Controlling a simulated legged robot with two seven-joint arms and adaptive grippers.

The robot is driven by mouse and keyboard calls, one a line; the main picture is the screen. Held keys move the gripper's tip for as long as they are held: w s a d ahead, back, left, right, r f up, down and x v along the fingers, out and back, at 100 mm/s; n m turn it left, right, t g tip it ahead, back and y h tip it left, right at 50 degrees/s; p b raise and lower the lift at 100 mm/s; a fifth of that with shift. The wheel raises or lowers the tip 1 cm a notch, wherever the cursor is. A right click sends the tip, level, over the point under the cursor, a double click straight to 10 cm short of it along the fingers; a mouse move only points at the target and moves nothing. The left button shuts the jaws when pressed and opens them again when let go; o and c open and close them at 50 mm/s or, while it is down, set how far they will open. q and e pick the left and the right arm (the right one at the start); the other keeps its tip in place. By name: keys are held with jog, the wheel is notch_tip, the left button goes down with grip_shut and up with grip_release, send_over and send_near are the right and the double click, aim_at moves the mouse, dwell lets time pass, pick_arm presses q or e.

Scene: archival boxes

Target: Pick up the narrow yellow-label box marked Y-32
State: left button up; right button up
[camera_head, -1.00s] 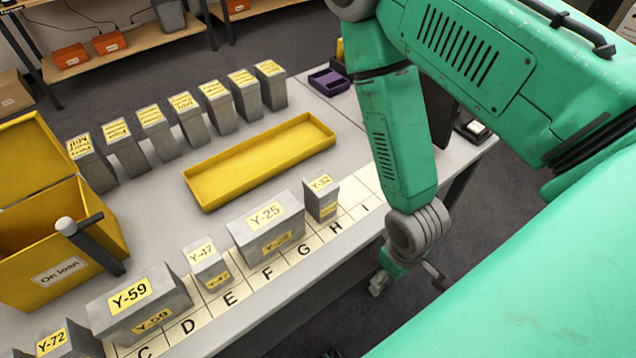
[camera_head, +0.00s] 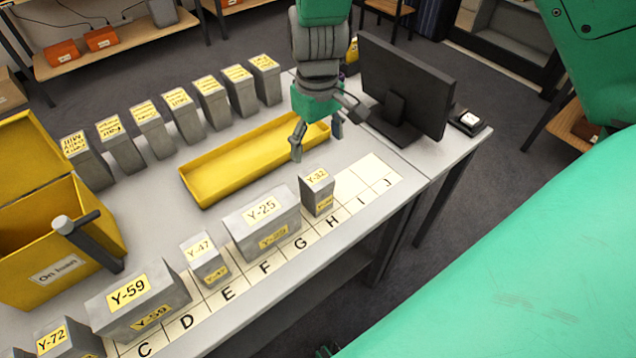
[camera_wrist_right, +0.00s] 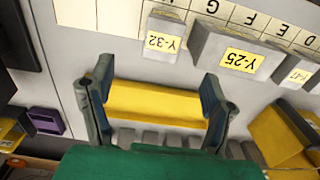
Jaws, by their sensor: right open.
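The narrow grey box marked Y-32 (camera_head: 317,194) stands upright on the lettered strip at H, with yellow labels on its top and front. It also shows in the right wrist view (camera_wrist_right: 163,40), upside down near the top. My right gripper (camera_head: 318,150) is open and empty above the table, just behind the Y-32 box and over the yellow tray's right end. In the right wrist view its two fingers (camera_wrist_right: 157,90) stand wide apart with the yellow tray (camera_wrist_right: 155,103) seen between them. My left gripper is not in view.
The wider Y-25 box (camera_head: 262,222) stands left of Y-32. The yellow tray (camera_head: 190,187) lies behind. A monitor (camera_head: 405,85) stands to the right. Strip cells I and J (camera_head: 375,178) are free. Several grey boxes line the back, and an On loan bin (camera_head: 60,245) stands left.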

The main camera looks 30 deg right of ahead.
send_over(315, 177)
jog(key=f, duration=0.4)
jog(key=shift+w+d+f, duration=0.1)
jog(key=shift+w+f, duration=0.1)
jog(key=shift+f, duration=0.2)
jog(key=shift+s+a+f, duration=0.1)
jog(key=shift+a+f, duration=0.15)
jog(key=shift+f, duration=0.15)
jog(key=f, duration=0.4)
jog(key=shift+s+d+f, duration=0.1)
jog(key=shift+d+f, duration=0.4)
jog(key=shift+f, duration=0.15)
jog(key=shift+a+r, duration=0.15)
jog(key=shift+a, duration=0.2)
jog(key=c, duration=1.4)
